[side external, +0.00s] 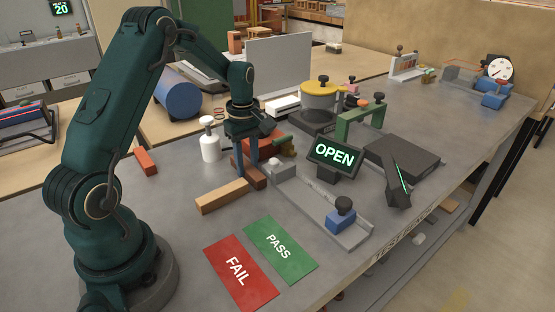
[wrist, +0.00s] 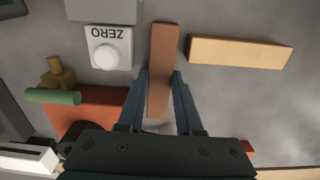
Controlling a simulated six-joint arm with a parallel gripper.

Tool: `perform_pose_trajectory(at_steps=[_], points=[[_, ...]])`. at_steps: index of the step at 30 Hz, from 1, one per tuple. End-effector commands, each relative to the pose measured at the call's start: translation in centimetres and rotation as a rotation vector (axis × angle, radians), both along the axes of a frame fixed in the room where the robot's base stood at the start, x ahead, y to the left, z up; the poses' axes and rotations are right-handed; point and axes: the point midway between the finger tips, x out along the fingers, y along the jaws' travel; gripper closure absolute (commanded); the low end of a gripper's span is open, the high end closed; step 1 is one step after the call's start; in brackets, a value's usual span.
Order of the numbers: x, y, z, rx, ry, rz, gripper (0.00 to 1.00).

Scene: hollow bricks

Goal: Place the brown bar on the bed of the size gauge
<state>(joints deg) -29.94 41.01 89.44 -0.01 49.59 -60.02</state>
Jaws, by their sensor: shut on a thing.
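The brown bar (wrist: 163,62) lies lengthwise between the fingers of my gripper (wrist: 161,88) in the wrist view, and the gripper is shut on it. In the side view, the brown bar (side external: 252,177) shows below my gripper (side external: 251,167), at or close to table height; I cannot tell whether it touches the table. The bed looks bare.
A light wooden bar (side external: 222,196) lies left of the brown bar. A red-brown fixture (wrist: 100,100) and a white bottle (side external: 209,140) stand close behind. An OPEN display (side external: 335,156) stands beyond the gauge. Red FAIL (side external: 240,270) and green PASS (side external: 280,250) mats lie in front.

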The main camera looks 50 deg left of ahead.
Motion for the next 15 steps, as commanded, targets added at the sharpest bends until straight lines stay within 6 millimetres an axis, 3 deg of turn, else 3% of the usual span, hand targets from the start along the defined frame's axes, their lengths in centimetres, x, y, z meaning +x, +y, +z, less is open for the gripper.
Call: perform_pose_trajectory(at_steps=[5,6,7,15], points=[[0.00,0.01,-0.23,0.000,0.000,0.000,1.00],[-0.01,0.01,-0.31,0.000,0.001,0.000,0.62],[0.00,0.01,-0.28,0.000,0.000,0.000,0.53],[0.00,0.02,-0.23,0.000,0.000,0.000,0.53]])
